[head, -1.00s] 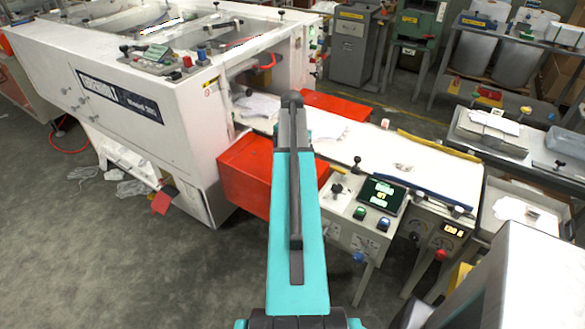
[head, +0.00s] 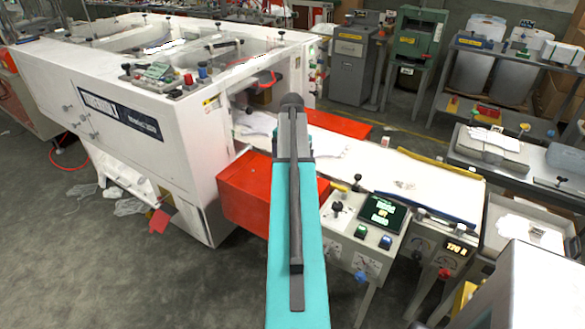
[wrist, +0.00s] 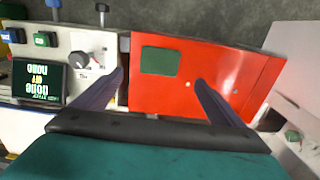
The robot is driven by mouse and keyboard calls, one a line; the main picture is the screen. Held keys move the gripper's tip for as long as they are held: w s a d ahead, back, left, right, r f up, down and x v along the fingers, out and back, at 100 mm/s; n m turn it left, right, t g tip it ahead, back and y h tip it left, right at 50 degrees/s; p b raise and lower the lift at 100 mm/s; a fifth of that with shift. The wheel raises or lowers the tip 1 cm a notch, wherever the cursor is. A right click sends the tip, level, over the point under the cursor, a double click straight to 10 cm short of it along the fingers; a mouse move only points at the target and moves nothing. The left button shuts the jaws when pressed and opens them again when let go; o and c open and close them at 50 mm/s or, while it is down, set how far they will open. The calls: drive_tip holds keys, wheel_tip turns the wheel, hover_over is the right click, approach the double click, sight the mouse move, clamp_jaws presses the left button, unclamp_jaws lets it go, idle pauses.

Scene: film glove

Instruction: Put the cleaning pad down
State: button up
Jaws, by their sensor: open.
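A flat dark green square (wrist: 161,60), which looks like the cleaning pad, lies on top of the red box (wrist: 225,75) in the wrist view. My gripper (wrist: 160,75) is open, with one dark finger to each side of the green square in the picture. The fingers hold nothing, and the square appears apart from both. How high the fingertips are above the box cannot be told. In the head view, the red box (head: 245,190) is partly behind my teal arm, and the green square and my gripper are hidden.
A control panel (head: 360,222) with a lit screen and knobs stands right of the red box. Behind it runs a pale conveyor (head: 420,178) with a white cloth item. The white machine (head: 190,130) rises at the left. Grey floor (head: 130,270) is clear at front left.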

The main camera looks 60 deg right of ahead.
idle(0.4)
drive_tip(key=w+a+f+n+g+y, duration=0.1)
drive_tip(key=w+a+f+n, duration=0.3)
drive_tip(key=a+f, duration=1)
drive_tip(key=w+a+f+n+g, duration=0.1)
drive_tip(key=w+a+f+n, duration=0.3)
drive_tip(key=a+f, duration=1)
drive_tip(key=s+a+f+n+g, duration=0.1)
drive_tip(key=s+a+f+n, duration=0.2)
drive_tip(key=a, duration=0.7)
drive_tip(key=s+a+f+n+g, duration=0.15)
drive_tip(key=s+a+f, duration=0.25)
drive_tip(key=a, duration=0.6)
drive_tip(key=s+a+f+n, duration=0.2)
drive_tip(key=s+a+f, duration=0.1)
drive_tip(key=s+a, duration=0.2)
drive_tip(key=s+a+f+n+g+h, duration=0.1)
drive_tip(key=s+a+f+n, duration=0.1)
drive_tip(key=s+a, duration=0.3)
drive_tip(key=s+n, duration=0.1)
drive_tip(key=s, duration=0.2)
drive_tip(key=shift+f+n, duration=0.35)
drive_tip(key=shift+f, duration=0.05)
drive_tip(key=shift+a, duration=0.1)
drive_tip(key=shift+f+b, duration=1.1)
drive_tip(key=shift+b, duration=0.05)
